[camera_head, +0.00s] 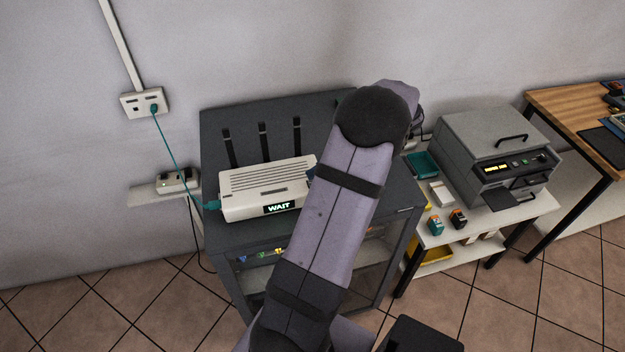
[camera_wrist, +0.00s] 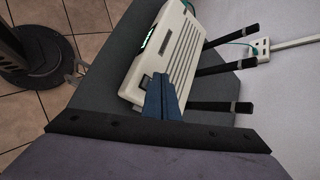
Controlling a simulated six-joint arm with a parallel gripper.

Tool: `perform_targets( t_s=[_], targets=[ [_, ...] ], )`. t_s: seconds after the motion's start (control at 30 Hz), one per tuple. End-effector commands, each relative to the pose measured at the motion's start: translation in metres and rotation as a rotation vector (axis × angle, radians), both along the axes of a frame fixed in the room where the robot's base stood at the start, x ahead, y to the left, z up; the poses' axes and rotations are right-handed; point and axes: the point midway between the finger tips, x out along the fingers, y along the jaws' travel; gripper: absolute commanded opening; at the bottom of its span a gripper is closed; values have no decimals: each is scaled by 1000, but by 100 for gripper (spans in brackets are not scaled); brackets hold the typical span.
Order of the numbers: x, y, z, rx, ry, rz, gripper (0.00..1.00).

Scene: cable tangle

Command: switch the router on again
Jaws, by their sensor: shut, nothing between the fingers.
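The white router (camera_head: 268,187) with three black antennas lies on top of a dark cabinet (camera_head: 225,122). Its front display (camera_head: 279,208) is lit and reads "WAIT". In the wrist view the router (camera_wrist: 172,50) has its near end by my gripper (camera_wrist: 159,80). My gripper's blue fingers are shut and empty, with the tips at or very close to that end; I cannot tell whether they touch. A small dark patch (camera_wrist: 143,83) shows on the router beside the tips; I cannot tell whether it is a switch. In the head view my arm hides most of the gripper and the router's right end.
A teal cable (camera_head: 175,160) runs from a wall socket (camera_head: 145,103) to the router's left end. A power strip (camera_head: 177,180) sits on a small wall shelf at left. A grey printer-like machine (camera_head: 495,150) and small boxes stand on a white table at right.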

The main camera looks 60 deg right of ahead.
Motion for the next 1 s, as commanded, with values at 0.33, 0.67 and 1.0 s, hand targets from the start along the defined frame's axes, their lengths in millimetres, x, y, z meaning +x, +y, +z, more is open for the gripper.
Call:
perform_targets(
  t_s=[0.33, 0.67, 1.0],
  targets=[
    [0, 0, 2, 0, 0, 0, 0],
    [0, 0, 28, -1, 0, -1, 0],
    [0, 0, 51, 0, 0, 0, 0]
  ],
)
